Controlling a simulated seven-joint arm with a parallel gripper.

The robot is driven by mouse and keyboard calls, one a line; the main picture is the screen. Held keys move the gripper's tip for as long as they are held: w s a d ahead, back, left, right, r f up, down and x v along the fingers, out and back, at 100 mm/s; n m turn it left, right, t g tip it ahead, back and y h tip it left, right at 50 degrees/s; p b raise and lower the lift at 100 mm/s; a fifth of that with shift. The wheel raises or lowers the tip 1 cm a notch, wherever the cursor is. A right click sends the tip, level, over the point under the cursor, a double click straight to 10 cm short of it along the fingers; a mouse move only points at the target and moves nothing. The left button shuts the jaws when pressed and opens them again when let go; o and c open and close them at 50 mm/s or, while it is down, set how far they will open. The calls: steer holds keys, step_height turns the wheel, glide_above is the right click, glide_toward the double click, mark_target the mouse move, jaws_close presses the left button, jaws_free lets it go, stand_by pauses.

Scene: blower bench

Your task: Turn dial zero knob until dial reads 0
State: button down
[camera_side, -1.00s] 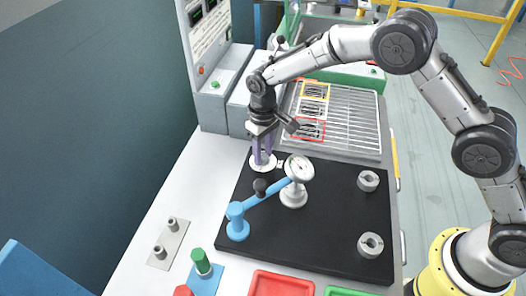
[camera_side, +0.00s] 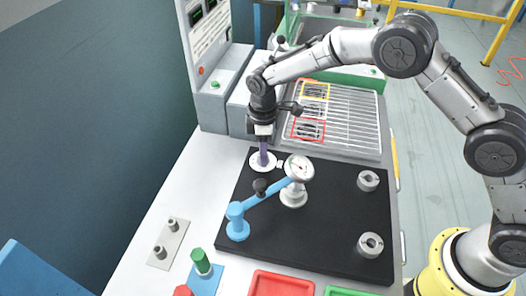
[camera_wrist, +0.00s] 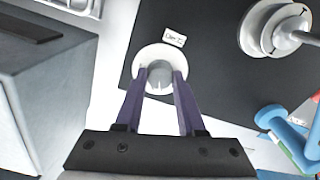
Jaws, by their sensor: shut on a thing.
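The zero knob (camera_side: 262,165) is a pale round piece at the far left corner of the black board. My gripper (camera_side: 263,153) points down at it, its purple fingers shut on the knob. In the wrist view the fingertips (camera_wrist: 160,76) sit on either side of the knob's grey centre, above its white round base (camera_wrist: 159,52). A small printed label (camera_wrist: 174,37) lies beside the base. The dial (camera_side: 300,168) is a white round gauge on a pale post, right of the knob.
A blue jointed arm (camera_side: 262,197) with a black knob stands close to the dial. The black board (camera_side: 320,232) also carries two grey collars (camera_side: 368,181) at right. A wire rack (camera_side: 352,125) lies behind and grey boxes (camera_side: 212,103) stand at back left.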

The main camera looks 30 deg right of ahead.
steer(key=shift+w+r+n, duration=0.1)
steer(key=shift+n, duration=1.1)
steer(key=c, duration=0.5)
jaws_free()
step_height(320, 180, up, 14)
steer(key=shift+f, duration=0.1)
